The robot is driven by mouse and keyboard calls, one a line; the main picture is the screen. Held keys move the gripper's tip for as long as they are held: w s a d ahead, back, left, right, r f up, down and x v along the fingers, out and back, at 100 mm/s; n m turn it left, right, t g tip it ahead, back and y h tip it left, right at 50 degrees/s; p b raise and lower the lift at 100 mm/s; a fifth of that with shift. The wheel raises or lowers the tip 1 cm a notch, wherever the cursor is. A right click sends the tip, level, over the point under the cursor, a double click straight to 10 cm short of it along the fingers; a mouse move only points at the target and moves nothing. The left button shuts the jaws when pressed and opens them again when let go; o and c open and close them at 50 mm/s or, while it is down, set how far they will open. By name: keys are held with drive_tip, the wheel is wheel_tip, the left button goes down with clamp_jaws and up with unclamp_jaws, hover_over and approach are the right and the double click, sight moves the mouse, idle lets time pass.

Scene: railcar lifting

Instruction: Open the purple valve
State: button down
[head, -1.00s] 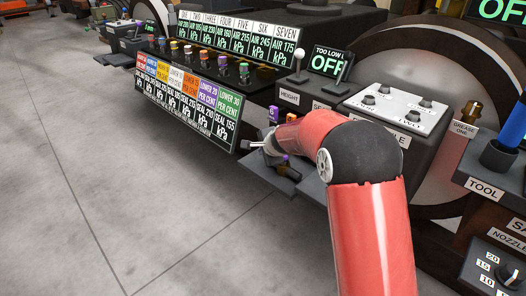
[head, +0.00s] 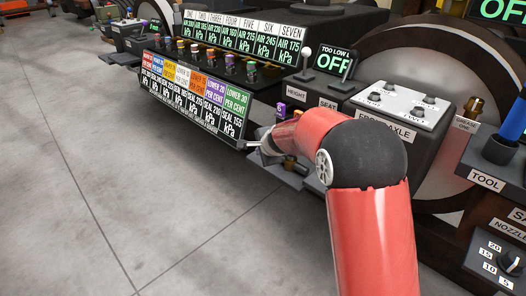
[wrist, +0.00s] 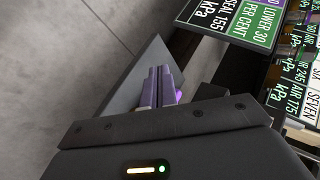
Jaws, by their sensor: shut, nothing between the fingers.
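In the head view a small purple valve (head: 229,62) stands in the row of coloured valves on the dark manifold, left of a green one. Another purple part (head: 280,108), marked with a 6, stands near my wrist. My gripper (head: 257,147) is low beside the right end of the sign panel, partly hidden by my red arm. In the wrist view its fingers (wrist: 160,86) are shut and empty. A bright purple patch (wrist: 179,96) shows just beside the fingers, mostly hidden; I cannot tell whether they touch it or which part it is.
The lower sign panel (head: 190,97) with coloured labels juts out close to my gripper. A grey console with knobs (head: 400,108) and a blue-handled tool (head: 512,122) stand at the right. The concrete floor (head: 100,200) at the left is clear.

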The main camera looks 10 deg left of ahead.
drive_tip(key=s+a+r+p, duration=0.2)
drive_tip(key=s+a+r, duration=0.1)
drive_tip(key=s+r, duration=0.2)
drive_tip(key=shift+r, duration=0.2)
drive_tip(key=s+d+r+n+g, duration=0.1)
drive_tip(key=s+d+r+n, duration=0.2)
drive_tip(key=s+d+r, duration=0.3)
drive_tip(key=s+d+r+n, duration=0.3)
drive_tip(key=s+d+r, duration=0.1)
drive_tip(key=s+d, duration=0.45)
drive_tip(key=s+d+f+n+h, duration=0.1)
drive_tip(key=s+d+n+h, duration=0.1)
drive_tip(key=s+d, duration=0.4)
drive_tip(key=s+d+f+n+g+h, duration=0.1)
drive_tip(key=s+d+n, duration=0.3)
drive_tip(key=s, duration=1.2)
drive_tip(key=d+f+h, duration=0.1)
drive_tip(key=d, duration=0.2)
drive_tip(key=shift+d+g+h, duration=0.15)
drive_tip(key=shift+g+h, duration=0.15)
